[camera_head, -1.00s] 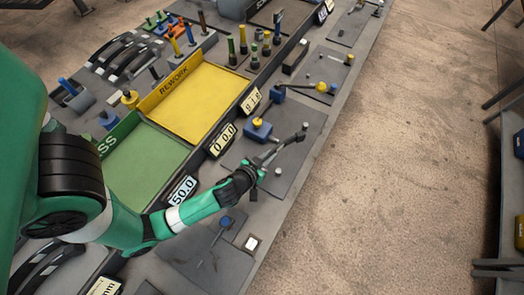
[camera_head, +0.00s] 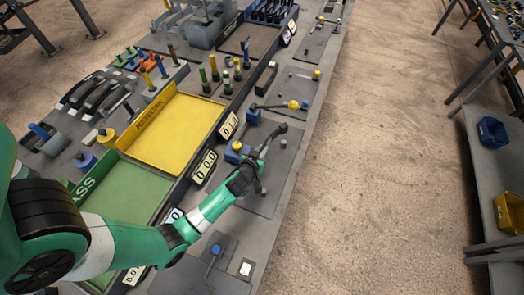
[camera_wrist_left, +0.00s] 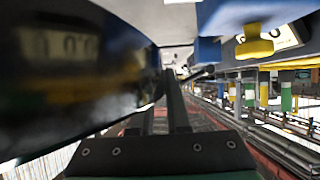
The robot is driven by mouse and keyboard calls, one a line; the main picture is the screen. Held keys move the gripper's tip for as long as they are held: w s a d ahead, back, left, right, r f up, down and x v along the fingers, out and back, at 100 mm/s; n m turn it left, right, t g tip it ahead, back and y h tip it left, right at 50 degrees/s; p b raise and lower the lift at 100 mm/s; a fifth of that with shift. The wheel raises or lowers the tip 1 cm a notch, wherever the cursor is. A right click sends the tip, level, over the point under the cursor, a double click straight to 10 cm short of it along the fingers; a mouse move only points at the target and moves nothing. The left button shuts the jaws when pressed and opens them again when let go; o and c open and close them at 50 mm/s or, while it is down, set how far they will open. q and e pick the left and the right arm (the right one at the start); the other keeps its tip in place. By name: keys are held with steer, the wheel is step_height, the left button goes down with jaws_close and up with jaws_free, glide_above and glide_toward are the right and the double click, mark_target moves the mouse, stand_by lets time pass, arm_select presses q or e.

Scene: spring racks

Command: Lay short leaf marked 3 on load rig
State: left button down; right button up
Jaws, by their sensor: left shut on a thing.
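My left gripper (camera_head: 257,166) is shut on a slim dark piece (camera_head: 275,139), probably the short leaf. A number on it cannot be read. In the left wrist view the gripper's dark fingers (camera_wrist_left: 165,115) point away, and a large blurred dark surface fills the left. My right gripper is not in view.
Number displays (camera_head: 204,167) line the bench. A yellow-knobbed lever (camera_head: 292,105) stands further back. Open floor (camera_head: 390,150) lies to the right.

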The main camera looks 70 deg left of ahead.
arm_select(q)
step_height(320, 180, down, 7)
steer(key=b, duration=0.6)
steer(key=shift+f+b, duration=0.15)
steer(key=shift+b, duration=0.2)
steer(key=shift+w, duration=0.1)
stand_by(0.5)
steer(key=shift+w+d+b, duration=0.15)
steer(key=shift+w+b, duration=0.05)
steer(key=shift+b, duration=0.2)
stand_by(1.1)
steer(key=shift+f, duration=0.2)
steer(key=c, duration=0.9)
jaws_free()
steer(key=shift+w, duration=0.1)
steer(key=shift+c, duration=0.2)
steer(key=o, duration=0.3)
steer(key=shift+f, duration=0.2)
steer(key=shift+o, duration=1.4)
steer(key=shift+r, duration=0.1)
